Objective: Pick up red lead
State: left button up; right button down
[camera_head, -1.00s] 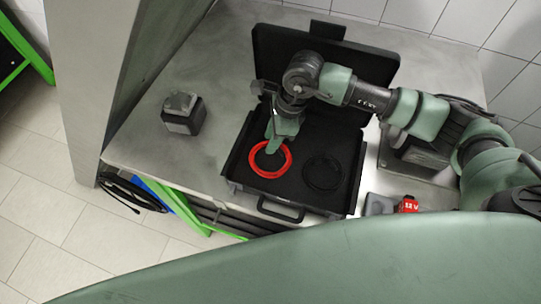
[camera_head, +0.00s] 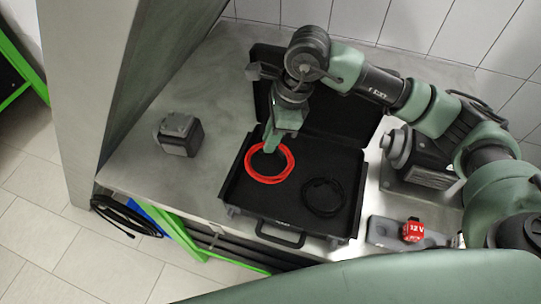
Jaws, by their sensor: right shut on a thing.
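The red lead (camera_head: 283,174) is a coiled ring at the left side of the open black case (camera_head: 232,195). My right gripper (camera_head: 268,148) comes down from above and is shut on the far left part of the coil. The fingertips hide that part of the ring. I cannot tell whether the coil is lifted clear of the case floor. My left gripper is not in view.
A black coiled lead (camera_head: 323,196) lies in the right half of the case. A dark grey block (camera_head: 179,134) stands on the metal table at left. A grey pump (camera_head: 420,160) and a red 12 V item (camera_head: 413,229) are at right.

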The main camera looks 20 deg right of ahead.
notch_tip(320, 180, up, 11)
jog(key=b, duration=0.2)
jog(key=shift+r, duration=0.15)
dwell(0.8)
